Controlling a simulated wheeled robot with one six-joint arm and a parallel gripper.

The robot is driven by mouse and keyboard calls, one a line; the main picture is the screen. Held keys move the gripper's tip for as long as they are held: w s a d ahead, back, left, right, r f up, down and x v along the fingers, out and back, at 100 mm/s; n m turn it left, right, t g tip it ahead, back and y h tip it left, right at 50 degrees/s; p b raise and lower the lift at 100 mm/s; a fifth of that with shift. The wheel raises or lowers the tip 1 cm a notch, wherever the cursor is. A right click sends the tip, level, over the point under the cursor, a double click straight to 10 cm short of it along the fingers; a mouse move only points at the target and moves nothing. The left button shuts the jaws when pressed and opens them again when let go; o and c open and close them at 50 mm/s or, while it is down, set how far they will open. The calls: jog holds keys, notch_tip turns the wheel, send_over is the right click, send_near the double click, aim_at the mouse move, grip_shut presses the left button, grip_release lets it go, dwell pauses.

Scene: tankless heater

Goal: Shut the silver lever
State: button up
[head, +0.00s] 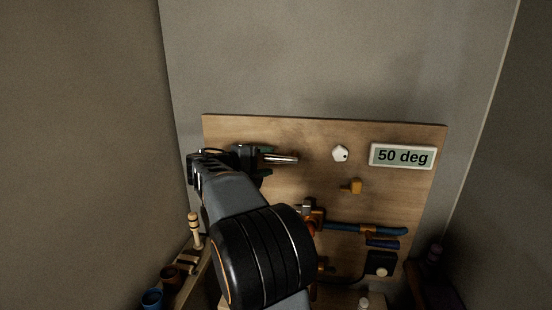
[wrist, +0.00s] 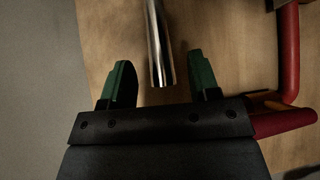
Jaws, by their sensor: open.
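The silver lever (head: 283,159) is a shiny rod on the upper left of the wooden board. In the head view it points roughly sideways, partly hidden at its left end by my gripper (head: 265,162). In the wrist view the silver lever (wrist: 158,40) comes down from the top edge, and its free end lies between the two green fingers of my gripper (wrist: 157,72). The fingers are open, with a visible gap on each side of the lever. Its mount is out of the wrist view and cannot be made out in the head view.
The wooden board (head: 315,135) also carries a white knob (head: 340,154), a display reading 50 deg (head: 402,156), a yellow handle (head: 351,186) and a blue lever (head: 385,231). A red pipe (wrist: 290,55) is right of my gripper. Cups stand at lower left.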

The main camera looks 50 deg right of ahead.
aim_at(271, 161)
jog(key=shift+x, duration=2.1)
jog(key=shift+c, duration=0.2)
grip_shut()
jog(key=shift+a, duration=0.1)
